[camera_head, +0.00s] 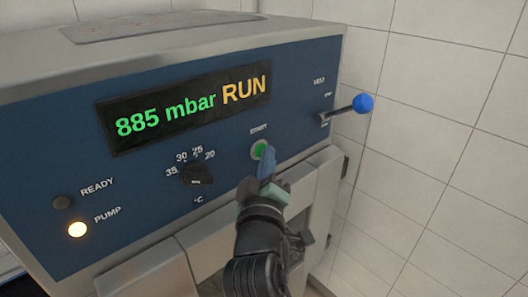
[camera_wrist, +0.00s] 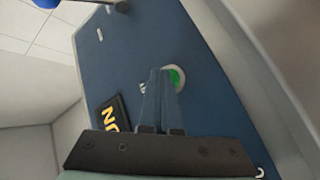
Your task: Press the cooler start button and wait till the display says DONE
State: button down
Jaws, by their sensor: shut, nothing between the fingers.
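The cooler's blue front panel (camera_head: 330,75) carries a dark display (camera_head: 190,100) that reads "885 mbar RUN" in green and yellow. The green start button (camera_head: 260,149) sits below the display's right end, under the label START. My gripper (camera_head: 266,158) is shut and empty, with its tips right at or just in front of the button; I cannot tell whether they touch. In the wrist view the closed fingers (camera_wrist: 161,80) partly cover the green button (camera_wrist: 177,77) in its pale ring. A corner of the display (camera_wrist: 113,117) shows there too.
A temperature knob (camera_head: 198,174) is left of my gripper. The PUMP lamp (camera_head: 77,229) glows; the READY lamp (camera_head: 61,202) is dark. A vent lever with a blue ball (camera_head: 363,103) sticks out at the right. A tiled wall (camera_head: 430,130) stands beyond.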

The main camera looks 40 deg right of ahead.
jog(key=shift+s+p, duration=0.45)
jog(key=shift+s, duration=0.45)
jog(key=shift+s+d+p, duration=0.15)
jog(key=shift+s+p, duration=0.45)
jog(key=shift+s, duration=0.65)
jog(key=shift+s+d+p, duration=0.1)
jog(key=shift+s+p, duration=0.5)
jog(key=shift+s, duration=0.65)
